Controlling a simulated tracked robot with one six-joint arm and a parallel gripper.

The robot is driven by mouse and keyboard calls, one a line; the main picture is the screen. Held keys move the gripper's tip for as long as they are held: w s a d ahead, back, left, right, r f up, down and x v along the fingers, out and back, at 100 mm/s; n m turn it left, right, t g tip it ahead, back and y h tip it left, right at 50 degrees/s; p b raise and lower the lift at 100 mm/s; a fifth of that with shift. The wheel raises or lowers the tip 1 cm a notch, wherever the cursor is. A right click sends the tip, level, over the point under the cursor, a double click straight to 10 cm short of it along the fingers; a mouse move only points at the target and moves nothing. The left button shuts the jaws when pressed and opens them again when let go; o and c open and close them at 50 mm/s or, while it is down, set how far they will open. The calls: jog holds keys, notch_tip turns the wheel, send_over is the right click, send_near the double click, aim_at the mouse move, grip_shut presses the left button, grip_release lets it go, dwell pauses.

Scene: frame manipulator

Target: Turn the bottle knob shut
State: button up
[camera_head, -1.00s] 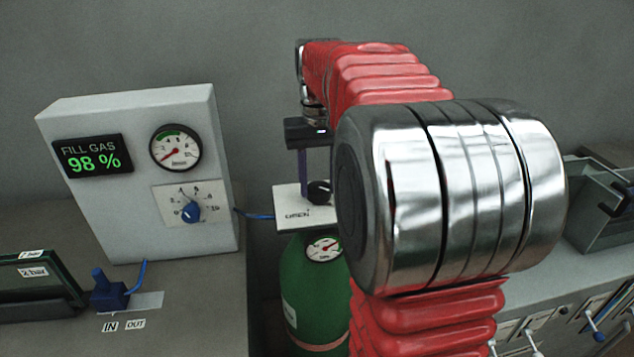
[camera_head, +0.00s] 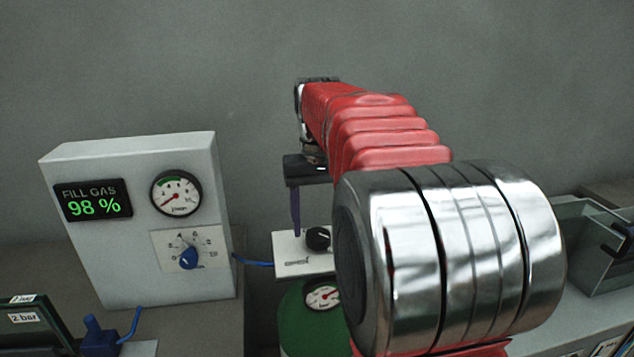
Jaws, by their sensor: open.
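The green gas bottle (camera_head: 302,328) stands behind my arm, low in the picture, with a round pressure gauge (camera_head: 322,295) on its top. A white plate (camera_head: 295,264) above the bottle carries the black bottle knob (camera_head: 318,238). My gripper (camera_head: 296,218) points down from the end of my red arm, above the plate and near the knob's left side. One dark blue finger shows; the rest of the jaws is hidden. The gripper is open, and nothing shows between its fingers. Whether a finger touches the knob I cannot tell.
A grey panel (camera_head: 120,250) on the left has a "FILL GAS 98 %" display (camera_head: 93,200), a gauge (camera_head: 176,194) and a blue-pointer dial (camera_head: 189,258). A blue hose (camera_head: 252,262) runs from it to the plate. A glass-sided box (camera_head: 605,250) stands at the right.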

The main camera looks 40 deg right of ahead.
aim_at(317, 233)
notch_tip(317, 233, up, 12)
jog(key=shift+f, duration=0.2)
dwell(0.8)
jog(key=s+a+f+n+t, duration=0.2)
jog(key=s+a+f, duration=0.5)
jog(key=a+f, duration=0.2)
jog(key=s+a+f+n+t, duration=0.3)
jog(key=s+a+f, duration=0.4)
jog(key=a+f, duration=0.3)
jog(key=a, duration=0.3)
jog(key=shift+s+t, duration=0.3)
jog(key=shift+s, duration=0.1)
